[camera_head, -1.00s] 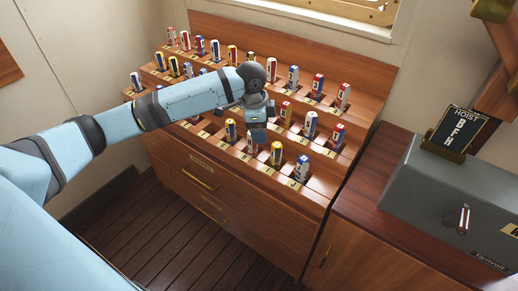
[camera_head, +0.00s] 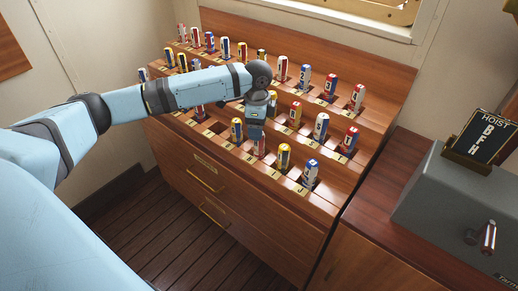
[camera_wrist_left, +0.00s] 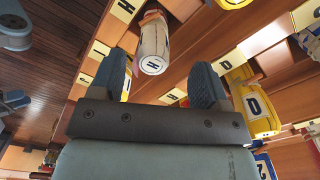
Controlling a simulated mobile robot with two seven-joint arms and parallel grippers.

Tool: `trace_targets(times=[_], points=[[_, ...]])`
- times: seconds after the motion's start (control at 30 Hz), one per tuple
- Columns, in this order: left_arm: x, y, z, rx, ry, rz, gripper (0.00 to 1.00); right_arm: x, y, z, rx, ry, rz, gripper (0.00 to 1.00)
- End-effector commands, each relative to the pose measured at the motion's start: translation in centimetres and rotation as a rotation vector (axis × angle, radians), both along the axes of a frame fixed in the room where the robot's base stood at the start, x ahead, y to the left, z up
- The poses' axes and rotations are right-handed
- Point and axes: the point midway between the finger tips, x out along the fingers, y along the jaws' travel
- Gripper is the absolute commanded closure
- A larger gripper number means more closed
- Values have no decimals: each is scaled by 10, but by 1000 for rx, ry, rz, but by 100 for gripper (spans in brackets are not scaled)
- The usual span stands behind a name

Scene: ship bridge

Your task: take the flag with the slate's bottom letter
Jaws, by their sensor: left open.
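The black slate (camera_head: 480,150) at the right reads HOIST, then B, F and H from top to bottom. The rolled flag marked H (camera_wrist_left: 153,45) is pale, with a white end cap, in the left wrist view. It stands in the front row of the rack; in the head view its lower part (camera_head: 260,146) shows just under my gripper. My left gripper (camera_head: 256,118) is open. In the left wrist view its two fingertips (camera_wrist_left: 160,78) lie on either side of the H end, and nothing is visibly clamped. My right gripper is not seen.
The wooden stepped rack (camera_head: 318,205) holds several rows of rolled flags. Yellow flag I (camera_head: 283,157) and blue-and-white flag J (camera_head: 309,174) stand to the right. A grey box (camera_head: 440,205) is at the right.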

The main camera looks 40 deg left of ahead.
Motion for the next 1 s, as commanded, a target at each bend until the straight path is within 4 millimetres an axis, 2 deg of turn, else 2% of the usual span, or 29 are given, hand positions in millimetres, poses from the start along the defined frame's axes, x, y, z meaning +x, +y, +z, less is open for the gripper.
trace_targets(times=[0.3,0.57,0.67,0.8,1.0], points=[[-4,-7,-44,1,0,0,31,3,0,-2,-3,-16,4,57],[-4,-7,-49,0,-1,-1,31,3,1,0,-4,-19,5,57],[-4,-7,-48,0,-1,-1,51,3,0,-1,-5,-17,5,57],[-4,-7,-48,0,-1,-1,84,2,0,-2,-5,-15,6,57],[-4,-7,-48,0,-1,0,85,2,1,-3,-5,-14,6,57]])
